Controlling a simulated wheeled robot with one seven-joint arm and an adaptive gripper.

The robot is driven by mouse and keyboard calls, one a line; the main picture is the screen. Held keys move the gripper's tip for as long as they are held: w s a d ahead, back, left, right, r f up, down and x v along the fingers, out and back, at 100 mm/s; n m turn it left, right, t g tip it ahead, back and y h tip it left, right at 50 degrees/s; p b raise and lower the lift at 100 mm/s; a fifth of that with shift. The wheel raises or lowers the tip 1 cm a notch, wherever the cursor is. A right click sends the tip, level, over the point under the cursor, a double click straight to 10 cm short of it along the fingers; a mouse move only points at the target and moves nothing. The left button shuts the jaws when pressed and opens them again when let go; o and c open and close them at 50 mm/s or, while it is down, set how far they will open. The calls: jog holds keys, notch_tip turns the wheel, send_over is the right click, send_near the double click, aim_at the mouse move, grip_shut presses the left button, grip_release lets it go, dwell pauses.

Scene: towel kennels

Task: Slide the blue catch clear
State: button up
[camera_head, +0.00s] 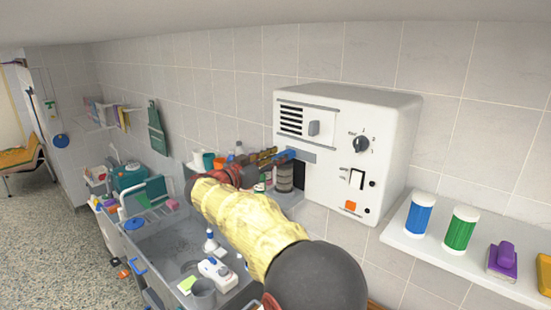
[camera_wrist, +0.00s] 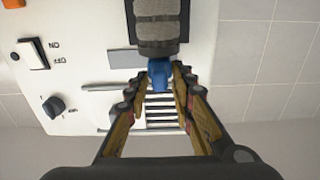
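The blue catch (camera_head: 290,153) is on the front of a white wall unit (camera_head: 385,130), beside a grey plate and above a dark grey roller (camera_head: 284,178). In the wrist view, the blue catch (camera_wrist: 160,74) lies between my fingertips, with the ribbed grey roller (camera_wrist: 158,22) directly beyond it. My gripper (camera_head: 274,156) reaches the unit from the left in the head view. In the wrist view my gripper's (camera_wrist: 161,76) two fingers converge closely on both sides of the catch. The exact contact of the pads is partly hidden.
The unit carries a vent grille (camera_head: 291,119), a grey slider (camera_head: 314,128), a dial (camera_head: 360,144), a rocker switch (camera_head: 357,179) and an orange button (camera_head: 350,205). A shelf (camera_head: 420,248) with blue and green canisters stands at right. A cluttered sink (camera_head: 170,250) lies below left.

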aim_at(292, 163)
grip_shut()
jog(key=shift+f+b, duration=0.1)
jog(key=shift+b, duration=0.35)
jog(key=s+d+b, duration=0.2)
jog(key=b, duration=0.3)
jog(key=s+d+b, duration=0.1)
jog(key=d+b, duration=0.2)
jog(key=b, duration=0.2)
jog(key=shift+s, duration=0.4)
jog(key=shift+o, duration=0.8)
grip_release()
jog(key=shift+o, duration=0.9)
jog(key=shift+s+d, duration=0.1)
jog(key=shift+s, duration=0.05)
